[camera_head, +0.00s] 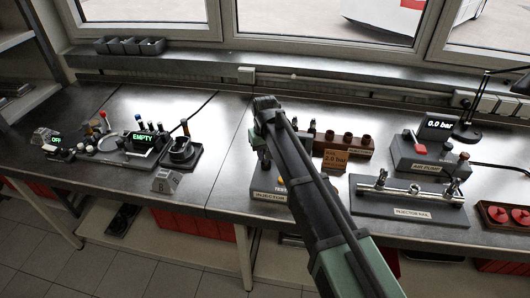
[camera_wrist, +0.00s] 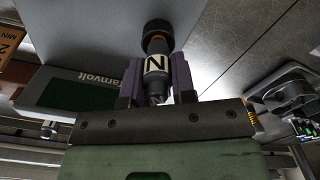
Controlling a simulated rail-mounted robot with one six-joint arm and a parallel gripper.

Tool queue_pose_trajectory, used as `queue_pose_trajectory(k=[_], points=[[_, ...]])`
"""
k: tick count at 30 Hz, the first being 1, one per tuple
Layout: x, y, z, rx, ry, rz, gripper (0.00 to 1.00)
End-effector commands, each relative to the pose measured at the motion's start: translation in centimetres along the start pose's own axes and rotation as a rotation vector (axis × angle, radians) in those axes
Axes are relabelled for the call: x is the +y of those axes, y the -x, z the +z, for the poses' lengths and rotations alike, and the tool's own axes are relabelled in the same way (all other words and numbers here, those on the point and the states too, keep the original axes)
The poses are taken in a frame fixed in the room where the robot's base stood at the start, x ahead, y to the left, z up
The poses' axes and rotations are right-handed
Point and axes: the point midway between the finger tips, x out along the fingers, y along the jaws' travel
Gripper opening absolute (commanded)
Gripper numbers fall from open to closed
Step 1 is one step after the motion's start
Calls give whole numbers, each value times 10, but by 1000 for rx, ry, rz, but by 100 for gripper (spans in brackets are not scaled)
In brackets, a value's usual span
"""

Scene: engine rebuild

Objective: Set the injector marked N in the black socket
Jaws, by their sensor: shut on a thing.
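The injector marked N (camera_wrist: 156,64) is in the wrist view, with a dark body, a white band lettered N, an orange ring and a black round end. My gripper (camera_wrist: 154,82) is shut on it, its two dark fingers on either side of the band. In the head view my arm covers most of the gripper and injector, above the grey station labelled INJECTOR (camera_head: 269,196).
An injector rail (camera_head: 408,190) and air pump (camera_head: 425,155) stand at the right. A brown rack (camera_head: 355,145) is behind my arm. A block marked B (camera_head: 166,181) is near the front edge. Bare bench lies between the block and the station.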

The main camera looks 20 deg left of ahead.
Motion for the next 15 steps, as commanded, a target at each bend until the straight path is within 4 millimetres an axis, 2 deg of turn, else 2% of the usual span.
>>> queue_pose_trajectory(k=[15], points=[[0, -6, 0, 0, 0, 0, 1]])
